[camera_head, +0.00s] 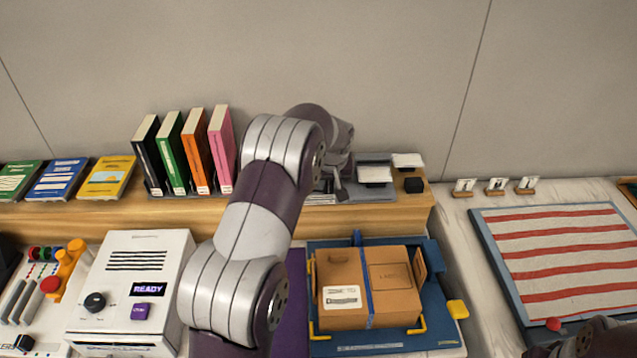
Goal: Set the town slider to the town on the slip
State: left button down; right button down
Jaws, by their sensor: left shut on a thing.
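My left arm reaches from the bottom centre up to the wooden shelf. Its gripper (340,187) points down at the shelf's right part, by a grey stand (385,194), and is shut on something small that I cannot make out. A white slip (341,297) with printed lines lies on a brown case (393,308); its text is too small to read. I cannot pick out the town slider with certainty. Part of my right arm shows at the bottom right corner, but its gripper does not clearly show.
The case sits in a blue tray (440,340) with yellow clips. A white machine (150,255) with a READY display stands left. Upright books (198,155) and flat books (106,177) line the shelf (130,212). A striped board (560,250) lies right, below several small cards (496,186).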

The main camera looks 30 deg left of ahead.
pick_arm(q)
jog(key=shift+w+r, duration=0.1)
jog(key=c, duration=1.2)
grip_release()
jog(key=shift+c, duration=0.2)
jog(key=o, duration=0.4)
jog(key=shift+w+d, duration=0.1)
jog(key=shift+c, duration=0.2)
jog(key=shift+r, duration=0.2)
jog(key=b+v, duration=0.2)
jog(key=v, duration=1)
jog(key=shift+d, duration=0.15)
